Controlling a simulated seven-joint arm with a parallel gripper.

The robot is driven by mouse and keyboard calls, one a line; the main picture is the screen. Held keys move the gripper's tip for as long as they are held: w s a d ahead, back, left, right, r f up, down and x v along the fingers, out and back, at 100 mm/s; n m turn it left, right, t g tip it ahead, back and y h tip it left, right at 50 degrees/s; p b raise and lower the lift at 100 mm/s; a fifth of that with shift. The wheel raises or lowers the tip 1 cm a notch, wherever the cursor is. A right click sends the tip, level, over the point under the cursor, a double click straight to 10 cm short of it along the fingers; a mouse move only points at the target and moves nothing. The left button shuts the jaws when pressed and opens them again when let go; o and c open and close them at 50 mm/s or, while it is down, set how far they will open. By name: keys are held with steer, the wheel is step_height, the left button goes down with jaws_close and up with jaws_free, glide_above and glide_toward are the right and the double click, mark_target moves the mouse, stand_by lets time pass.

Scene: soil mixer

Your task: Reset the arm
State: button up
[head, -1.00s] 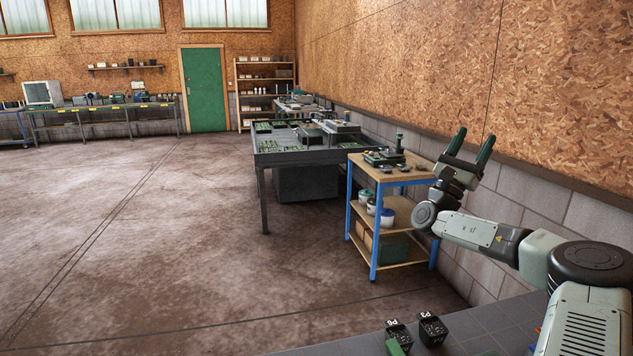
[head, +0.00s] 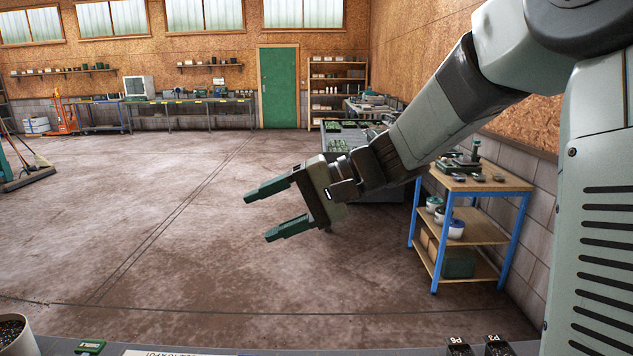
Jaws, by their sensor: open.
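My gripper (head: 262,213) is in the middle of the head view, at the end of my arm, which reaches in from the upper right. Its two green fingers are spread apart and point left. Nothing is between them. It is held in the air in front of the open floor, touching nothing that I can see.
A wooden cart with blue legs (head: 478,185) stands at right, behind my arm. My arm partly covers a dark work table (head: 338,143). At the bottom edge are pots marked P6 (head: 459,349) and P3 (head: 497,346), a green item (head: 90,346) and a white pot (head: 17,338). The floor (head: 150,230) is clear.

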steer(key=s+d+r+t+h, duration=0.1)
steer(key=s+d+t+h, duration=0.5)
steer(key=s+d+h, duration=0.7)
steer(key=s+d, duration=0.4)
steer(key=s, duration=0.3)
steer(key=shift+d+n+t, duration=0.3)
steer(key=shift+d, duration=0.05)
steer(key=shift+w, duration=0.15)
stand_by(0.9)
